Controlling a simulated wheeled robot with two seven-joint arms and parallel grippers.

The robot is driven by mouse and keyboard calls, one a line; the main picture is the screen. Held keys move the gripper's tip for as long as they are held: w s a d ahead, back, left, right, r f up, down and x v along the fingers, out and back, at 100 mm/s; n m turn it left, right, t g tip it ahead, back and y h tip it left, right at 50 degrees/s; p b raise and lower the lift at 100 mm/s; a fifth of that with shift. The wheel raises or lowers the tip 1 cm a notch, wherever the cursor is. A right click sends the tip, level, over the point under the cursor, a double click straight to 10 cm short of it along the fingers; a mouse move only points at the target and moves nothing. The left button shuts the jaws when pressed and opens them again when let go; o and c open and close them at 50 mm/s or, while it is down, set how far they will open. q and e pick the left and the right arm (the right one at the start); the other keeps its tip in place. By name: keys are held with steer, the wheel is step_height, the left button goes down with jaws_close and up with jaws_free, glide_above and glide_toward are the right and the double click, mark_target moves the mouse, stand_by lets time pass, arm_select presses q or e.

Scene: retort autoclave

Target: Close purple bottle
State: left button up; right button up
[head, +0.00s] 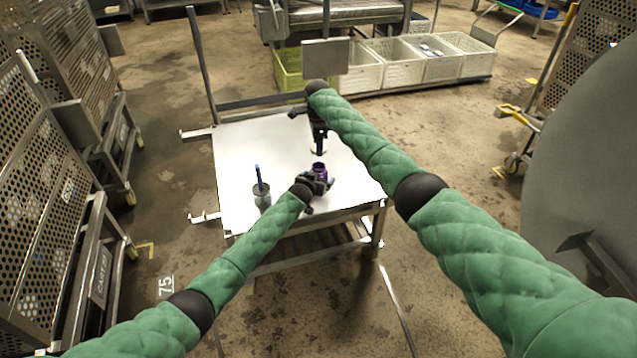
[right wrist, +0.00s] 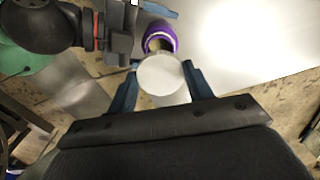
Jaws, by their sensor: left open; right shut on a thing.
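The purple bottle (head: 319,170) stands upright on the white table, with its mouth open at the top. In the right wrist view the bottle (right wrist: 160,33) shows its open purple rim. My left gripper (head: 322,182) is open, low beside the bottle with its jaws around or right next to it. My right gripper (head: 319,150) is above the bottle, pointing down. It is shut on a round white lid (right wrist: 160,74), held between its blue fingertips and apart from the bottle's mouth. The lid is slightly offset from the mouth in the wrist view.
A grey cup (head: 262,198) with a blue pen-like item (head: 259,175) stands on the table (head: 240,150), left of the bottle. Perforated racks (head: 60,190) stand at the left, white crates (head: 440,62) behind, and a large grey vessel (head: 590,190) at the right.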

arm_select(q)
steer(key=shift+w+d+f, duration=0.15)
steer(key=shift+w, duration=0.25)
steer(key=shift+c, duration=0.2)
steer(key=c, duration=1.4)
steer(key=shift+c, duration=0.2)
arm_select(e)
steer(key=shift+f, duration=2.45)
steer(key=shift+f, duration=0.15)
steer(key=shift+f, duration=0.75)
steer(key=shift+s+f, duration=0.15)
steer(key=shift+f, duration=0.3)
